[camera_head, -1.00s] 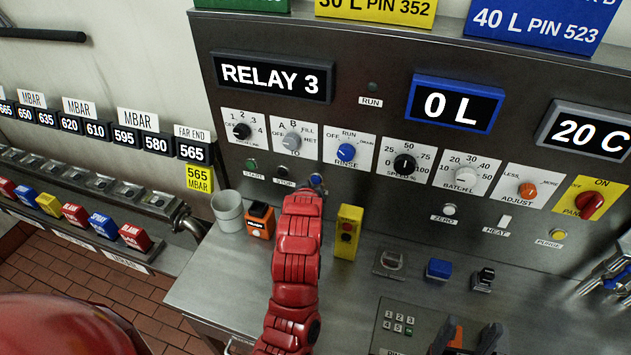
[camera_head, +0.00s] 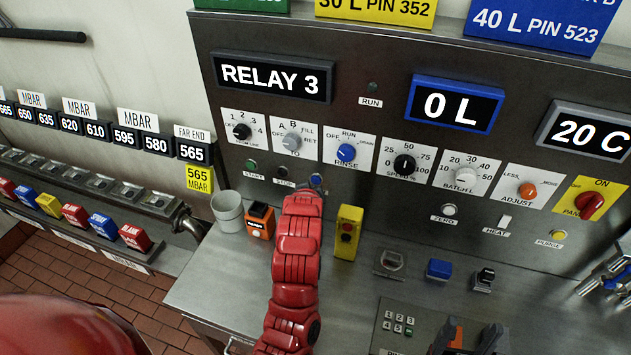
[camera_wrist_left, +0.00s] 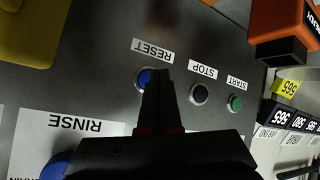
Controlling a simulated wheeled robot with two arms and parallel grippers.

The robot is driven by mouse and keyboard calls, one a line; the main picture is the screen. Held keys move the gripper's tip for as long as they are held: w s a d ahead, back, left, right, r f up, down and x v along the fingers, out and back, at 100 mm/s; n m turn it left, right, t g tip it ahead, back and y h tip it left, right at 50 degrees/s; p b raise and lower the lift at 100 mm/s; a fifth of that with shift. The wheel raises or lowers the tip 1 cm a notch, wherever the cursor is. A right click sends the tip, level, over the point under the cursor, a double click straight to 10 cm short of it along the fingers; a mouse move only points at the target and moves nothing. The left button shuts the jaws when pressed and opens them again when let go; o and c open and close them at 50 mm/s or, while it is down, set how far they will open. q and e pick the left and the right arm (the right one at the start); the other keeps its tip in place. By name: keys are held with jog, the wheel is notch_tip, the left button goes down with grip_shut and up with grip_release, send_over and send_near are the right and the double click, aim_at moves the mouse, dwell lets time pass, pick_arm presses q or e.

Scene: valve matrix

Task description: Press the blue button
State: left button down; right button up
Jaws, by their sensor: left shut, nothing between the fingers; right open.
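The blue button (camera_head: 316,179) is small and round, on the steel panel below the rinse knob. In the left wrist view the blue button (camera_wrist_left: 144,77) sits under a RESET label, partly covered by my fingers. My left gripper (camera_wrist_left: 159,74) is shut and empty, its tips over the button's edge in that view. I cannot tell whether they touch it. In the head view the red left arm reaches up to just below the button, and its fingers are mostly hidden. My right gripper (camera_head: 468,340) is open and empty at the bottom edge, away from the button.
A dark stop button (camera_wrist_left: 199,94) and a green start button (camera_wrist_left: 235,102) sit beside the blue one. A blue rinse knob (camera_head: 346,152) is above. A grey cup (camera_head: 227,211), an orange device (camera_head: 260,221) and a yellow control box (camera_head: 347,233) stand near the arm.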

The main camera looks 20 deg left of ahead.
dwell(0.7)
pick_arm(q)
jog(key=shift+w+b, duration=0.45)
jog(key=shift+b, duration=0.05)
jog(key=shift+w+b, duration=0.4)
jog(key=shift+b, duration=0.05)
dwell(0.4)
jog(key=shift+s, duration=0.85)
